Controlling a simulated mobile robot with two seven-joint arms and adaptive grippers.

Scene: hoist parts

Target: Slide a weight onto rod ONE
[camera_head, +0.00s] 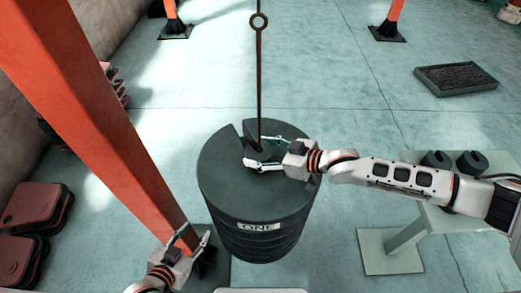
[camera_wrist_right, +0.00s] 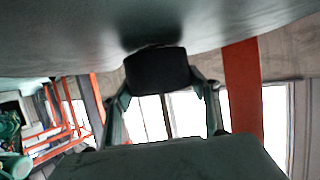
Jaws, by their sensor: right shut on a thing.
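A large dark stack of round slotted weights (camera_head: 245,205) bears the label ONE. A thin brown rod (camera_head: 259,75) with a ring at its top rises from it. My right gripper (camera_head: 258,152) is low over the stack's top, beside the rod's lower end. It is shut on a small dark weight (camera_head: 264,132), which also shows between the fingers in the right wrist view (camera_wrist_right: 157,70). The fingers partly hide this weight, so I cannot tell whether its slot is around the rod. My left gripper (camera_head: 194,238) is open and empty, left of the stack.
Two small dark slotted weights (camera_head: 437,160) (camera_head: 472,163) stand on a pale green table (camera_head: 440,222) at the right. An orange post (camera_head: 95,110) slants down left of the stack. Red-brown cases (camera_head: 35,215) lie at far left, and a dark tray (camera_head: 456,78) at back right.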

